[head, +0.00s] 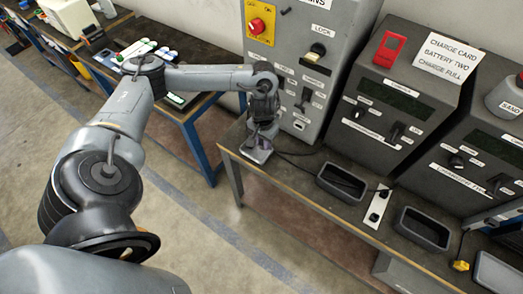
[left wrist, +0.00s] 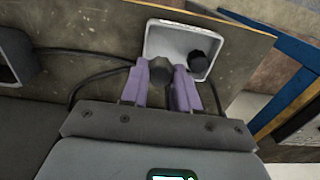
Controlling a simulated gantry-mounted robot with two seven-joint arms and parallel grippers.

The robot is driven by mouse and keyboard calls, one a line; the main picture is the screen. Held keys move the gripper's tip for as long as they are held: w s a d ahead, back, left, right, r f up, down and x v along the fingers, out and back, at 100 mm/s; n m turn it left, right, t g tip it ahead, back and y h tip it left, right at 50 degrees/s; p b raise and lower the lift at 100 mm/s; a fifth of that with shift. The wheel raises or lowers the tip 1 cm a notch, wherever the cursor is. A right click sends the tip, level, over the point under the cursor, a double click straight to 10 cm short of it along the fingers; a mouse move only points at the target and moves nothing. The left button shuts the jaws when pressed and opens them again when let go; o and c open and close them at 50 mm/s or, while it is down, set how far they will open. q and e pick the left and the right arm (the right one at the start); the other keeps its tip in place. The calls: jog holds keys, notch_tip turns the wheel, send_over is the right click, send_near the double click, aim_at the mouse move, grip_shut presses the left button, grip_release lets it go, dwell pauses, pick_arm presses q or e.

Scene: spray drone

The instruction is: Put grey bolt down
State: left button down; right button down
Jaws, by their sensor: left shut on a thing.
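My left gripper (head: 260,147) is at the left end of the workbench, just over a small light tray. In the left wrist view my left gripper's purple fingers (left wrist: 161,80) are shut on the grey bolt (left wrist: 160,70), whose dark grey rounded head shows between the fingertips. The bolt is at the near edge of the light tray (left wrist: 158,42); I cannot tell whether it touches the tray. A black round-headed piece (left wrist: 198,62) is in the tray's right part. The gripper hides most of the tray in the head view. My right gripper is not in view.
Two dark bins (head: 341,183) (head: 424,229) and a white socket strip (head: 376,207) are to the right on the bench. Grey control cabinets (head: 300,70) stand behind. A black cable (left wrist: 80,80) runs beside the tray. The bench's front edge is close.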

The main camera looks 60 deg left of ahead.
pick_arm(q)
jog(key=shift+s+a+f, duration=0.1)
jog(key=shift+a+f, duration=0.1)
jog(key=shift+a, duration=0.1)
jog(key=shift+f+b, duration=0.55)
jog(key=shift+f, duration=1.4)
jog(key=c, duration=1.1)
grip_release()
jog(key=shift+f, duration=0.15)
